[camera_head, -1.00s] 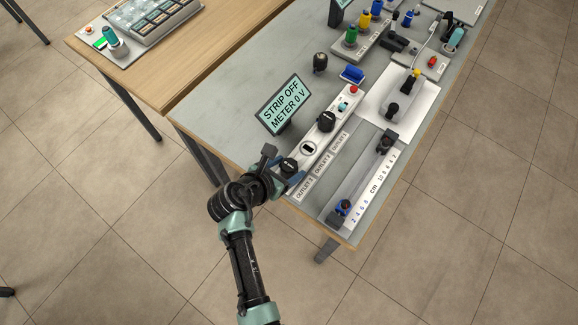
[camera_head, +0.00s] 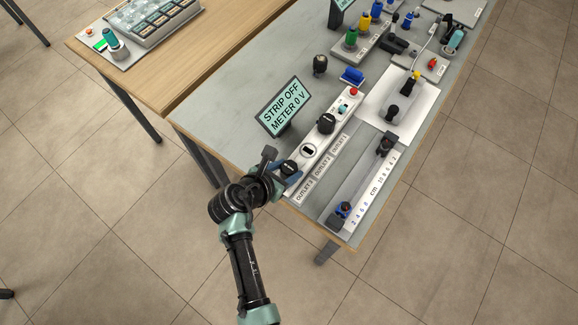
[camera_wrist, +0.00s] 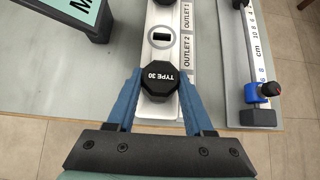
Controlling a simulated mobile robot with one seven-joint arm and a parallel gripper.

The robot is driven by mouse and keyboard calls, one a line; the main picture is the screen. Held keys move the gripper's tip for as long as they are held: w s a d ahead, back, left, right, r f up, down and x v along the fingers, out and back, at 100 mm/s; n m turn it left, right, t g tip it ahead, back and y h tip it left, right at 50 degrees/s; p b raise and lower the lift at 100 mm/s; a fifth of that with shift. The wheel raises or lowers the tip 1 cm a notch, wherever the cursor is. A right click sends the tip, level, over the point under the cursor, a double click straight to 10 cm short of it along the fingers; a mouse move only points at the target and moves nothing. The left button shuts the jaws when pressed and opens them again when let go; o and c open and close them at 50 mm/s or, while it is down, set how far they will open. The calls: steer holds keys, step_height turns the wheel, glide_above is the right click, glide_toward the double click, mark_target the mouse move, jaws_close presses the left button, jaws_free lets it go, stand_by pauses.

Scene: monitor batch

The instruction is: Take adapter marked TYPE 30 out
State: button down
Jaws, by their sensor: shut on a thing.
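The black octagonal adapter marked TYPE 30 (camera_wrist: 160,79) sits at the near end of the white outlet strip (camera_wrist: 161,18), beside the OUTLET 3 end. In the wrist view my gripper (camera_wrist: 159,84) has its two blue fingers on either side of the adapter, shut on it. In the head view my gripper (camera_head: 288,180) is at the strip's near end, with the adapter (camera_head: 288,168) between its fingers. Whether the adapter is seated in or lifted from its outlet, I cannot tell. An empty round outlet (camera_wrist: 161,38) shows in the middle of the strip.
Another black adapter (camera_head: 326,123) sits farther up the strip near a red button (camera_head: 353,91). A display (camera_head: 284,107) reading "STRIP OFF METER 0 V" stands left of the strip. A cm-marked slide rail (camera_head: 365,185) lies to the right, close to the strip.

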steer(key=shift+r, duration=0.2)
steer(key=shift+r+p, duration=2.5)
steer(key=shift+p, duration=0.5)
